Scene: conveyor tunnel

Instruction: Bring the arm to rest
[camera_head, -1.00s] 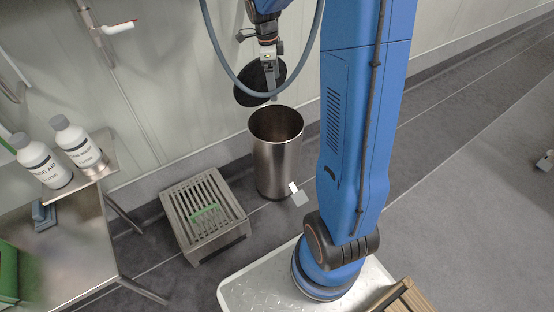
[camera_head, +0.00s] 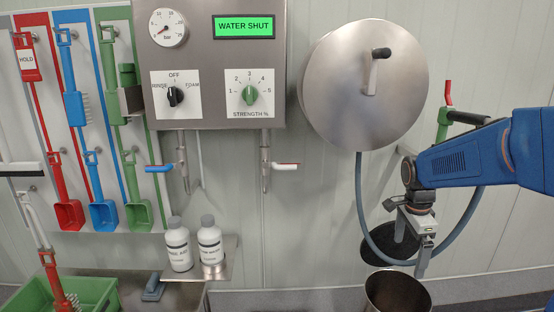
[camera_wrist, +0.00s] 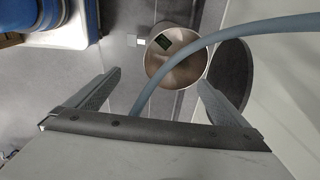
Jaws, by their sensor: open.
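My gripper (camera_head: 422,262) hangs from my blue arm at the right of the head view, pointing down above an open metal bin (camera_head: 398,292). In the wrist view both fingers of my gripper (camera_wrist: 160,84) are spread apart with nothing between them. The bin's round mouth (camera_wrist: 176,68) shows below the fingers, with a small dark item (camera_wrist: 164,42) inside it. A grey-blue hose (camera_head: 366,225) loops just beside my gripper and crosses the wrist view (camera_wrist: 215,38).
A dark round lid (camera_head: 388,242) stands open behind the bin. A steel hose reel (camera_head: 350,85) is on the wall left of my arm. A control panel (camera_head: 215,60) reads WATER SHUT. Two bottles (camera_head: 178,245) stand on a shelf, and coloured tools hang on a board (camera_head: 98,220).

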